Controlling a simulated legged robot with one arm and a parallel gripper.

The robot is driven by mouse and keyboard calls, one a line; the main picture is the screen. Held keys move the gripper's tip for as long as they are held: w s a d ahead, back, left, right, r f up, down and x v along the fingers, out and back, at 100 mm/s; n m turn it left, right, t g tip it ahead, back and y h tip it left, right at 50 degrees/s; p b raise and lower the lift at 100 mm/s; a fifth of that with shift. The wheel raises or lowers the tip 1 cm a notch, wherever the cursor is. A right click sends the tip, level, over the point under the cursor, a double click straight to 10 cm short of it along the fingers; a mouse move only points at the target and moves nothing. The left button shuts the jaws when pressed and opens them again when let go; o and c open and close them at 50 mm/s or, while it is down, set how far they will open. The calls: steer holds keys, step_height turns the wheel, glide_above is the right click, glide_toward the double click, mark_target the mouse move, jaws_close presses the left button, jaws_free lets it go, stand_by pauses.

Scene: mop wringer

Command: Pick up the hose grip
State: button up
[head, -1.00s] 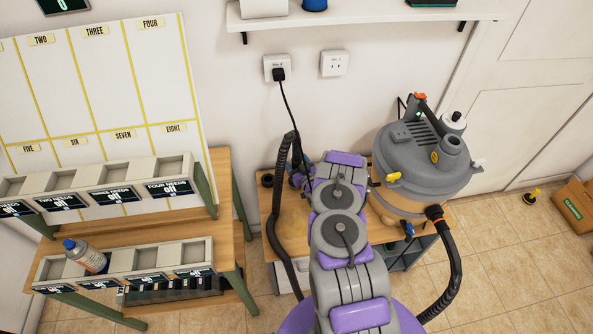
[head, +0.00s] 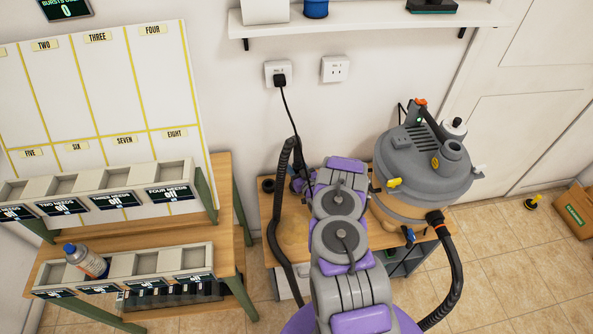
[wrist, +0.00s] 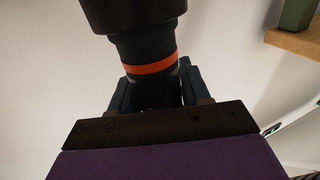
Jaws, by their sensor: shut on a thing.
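The hose grip (wrist: 140,45) is a black tube with an orange band, and it fills the upper middle of the wrist view. My gripper (wrist: 153,90) is shut on it, with a dark jaw on each side of the narrower part by the band. In the head view, my gripper (head: 302,181) is mostly hidden behind my purple and grey arm, above the small wooden table. A black hose (head: 274,220) rises to an arch beside it.
A grey vacuum drum (head: 420,165) stands right on the wooden table (head: 292,225), its thick hose (head: 455,275) hanging down. A power cord runs to the wall socket (head: 278,72). A shelf rack with trays (head: 135,265) and a spray bottle (head: 86,261) stands left.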

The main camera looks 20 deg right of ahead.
steer(key=shift+r, duration=0.1)
steer(key=shift+r+p, duration=0.85)
steer(key=shift+r, duration=1)
steer(key=s+d+p, duration=0.1)
steer(key=s+p, duration=0.1)
steer(key=s, duration=0.6)
steer(key=s+d+r+p, duration=0.1)
steer(key=s+d+p, duration=0.1)
steer(key=s, duration=0.5)
steer(key=shift+s+p, duration=0.35)
steer(key=shift+p, duration=0.2)
steer(key=o, duration=0.6)
steer(key=c, duration=0.6)
steer(key=shift+r+p, duration=2.1)
steer(key=shift+p, duration=0.05)
steer(key=shift+c, duration=0.2)
